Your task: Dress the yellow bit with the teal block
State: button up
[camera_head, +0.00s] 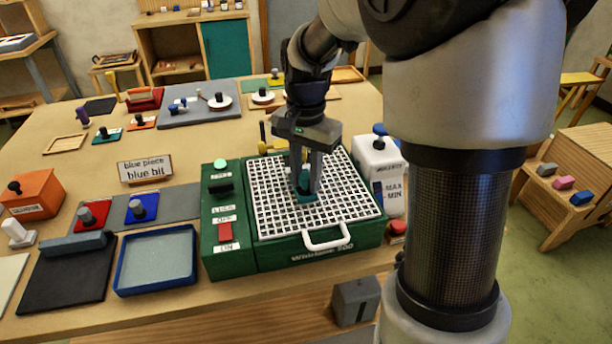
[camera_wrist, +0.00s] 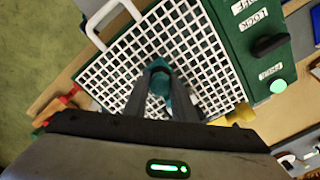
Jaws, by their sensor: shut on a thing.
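My gripper (camera_head: 306,192) points down over the white grid (camera_head: 275,222) of the green grinder (camera_head: 300,256). It is shut on a teal block (camera_head: 304,199), which is partly hidden by the fingers. In the wrist view the teal block (camera_wrist: 160,82) sits between the fingertips. I cannot tell whether it touches the grid. A yellow part (camera_head: 263,143), perhaps the yellow bit, stands at the grid's back edge, behind and left of my gripper. It also shows as a yellow patch (camera_wrist: 241,113) in the wrist view.
The grinder's left panel carries a green button (camera_head: 219,164), a black knob (camera_head: 221,185) and a red switch (camera_head: 225,231). A white water container (camera_head: 380,162) stands close right. A sign reads "blue piece blue bit" (camera_head: 145,168). A blue tray (camera_head: 157,260) lies left.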

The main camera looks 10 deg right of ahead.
jog(key=shift+f, duration=0.25)
jog(key=shift+w, duration=0.7)
dwell(1.2)
jog(key=shift+d, duration=0.15)
jog(key=shift+d+p, duration=0.3)
jog(key=shift+d, duration=0.3)
jog(key=shift+d, duration=0.25)
jog(key=shift+d, duration=0.35)
jog(key=shift+d, duration=0.1)
jog(key=shift+a, duration=0.4)
dwell(0.4)
jog(key=shift+a, duration=0.35)
